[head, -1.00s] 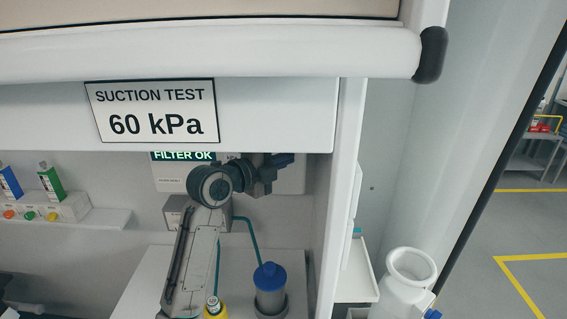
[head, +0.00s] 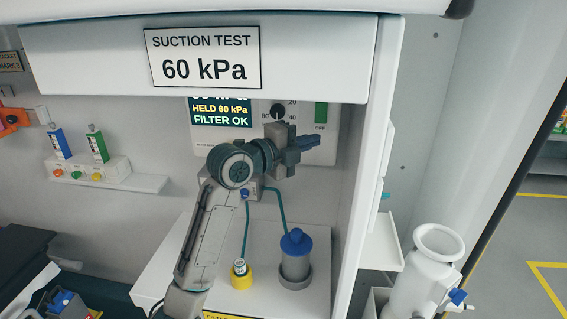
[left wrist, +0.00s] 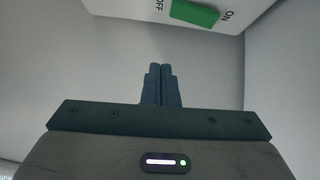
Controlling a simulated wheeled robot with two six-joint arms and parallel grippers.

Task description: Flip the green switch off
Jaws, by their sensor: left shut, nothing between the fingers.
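The green switch (head: 321,112) is on the light panel under the suction test sign, right of a black dial. It also shows at the top edge of the left wrist view (left wrist: 195,13), between the words OFF and ON. Which way it is tipped I cannot tell. My left gripper (head: 314,142) is shut and empty. It is just below the switch in the head view, apart from it as far as I can see. Its closed fingers (left wrist: 162,72) point toward the panel in the left wrist view. My right gripper is not in view.
The display (head: 222,113) reads HELD 60 kPa and FILTER OK. The overhanging cabinet front with the sign (head: 204,57) is just above. A blue-capped canister (head: 296,257) and a yellow-based vial (head: 241,274) stand below. A white side wall (head: 370,150) bounds the right.

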